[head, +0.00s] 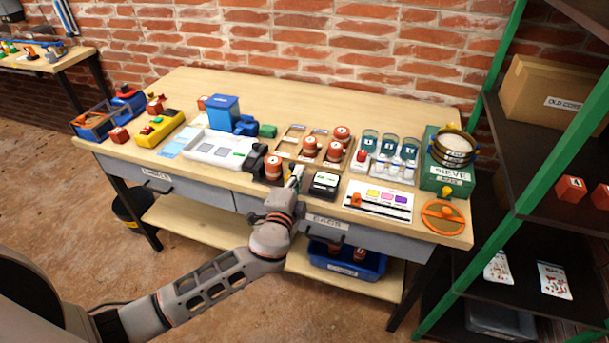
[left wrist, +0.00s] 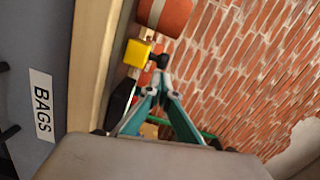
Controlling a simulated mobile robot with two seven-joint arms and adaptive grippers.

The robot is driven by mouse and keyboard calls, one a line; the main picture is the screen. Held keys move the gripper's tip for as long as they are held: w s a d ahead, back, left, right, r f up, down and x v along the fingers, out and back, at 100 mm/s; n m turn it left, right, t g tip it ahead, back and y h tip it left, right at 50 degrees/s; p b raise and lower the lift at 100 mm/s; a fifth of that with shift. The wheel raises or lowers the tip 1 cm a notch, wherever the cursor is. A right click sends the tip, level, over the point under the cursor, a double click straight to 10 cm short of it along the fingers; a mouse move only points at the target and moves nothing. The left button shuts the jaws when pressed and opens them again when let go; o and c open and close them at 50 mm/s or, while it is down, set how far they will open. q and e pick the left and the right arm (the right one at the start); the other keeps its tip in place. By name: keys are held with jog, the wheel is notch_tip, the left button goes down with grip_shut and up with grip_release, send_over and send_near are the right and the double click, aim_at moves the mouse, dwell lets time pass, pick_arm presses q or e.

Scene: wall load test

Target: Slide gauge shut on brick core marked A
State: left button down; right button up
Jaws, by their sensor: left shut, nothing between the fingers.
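A red-brown brick core (head: 273,168) with a pale band stands at the table's front, next to the black gauge's jaw (head: 257,160). Its letter is not readable here. The gauge's display box (head: 325,184) is right of my gripper. My left gripper (head: 295,178) is between the core and the display box, shut and empty. In the left wrist view, the teal fingertips (left wrist: 162,74) meet close to a yellow block (left wrist: 137,53) and a small black part. A core (left wrist: 164,14) is cut off at the top edge. Contact with the gauge cannot be told.
A wooden tray (head: 293,132) behind holds several more cores. A white slider board (head: 380,200), an orange ring (head: 443,217), glass jars (head: 388,147) and a green sieve unit (head: 447,180) are to the right. The back of the tabletop is clear.

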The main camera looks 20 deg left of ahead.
aim_at(285, 178)
pick_arm(q)
jog(key=shift+a, duration=0.1)
jog(key=a, duration=0.3)
jog(key=shift+a+f, duration=0.1)
jog(key=shift+a, duration=0.05)
jog(key=shift+w+a, duration=0.1)
jog(key=shift+a, duration=0.35)
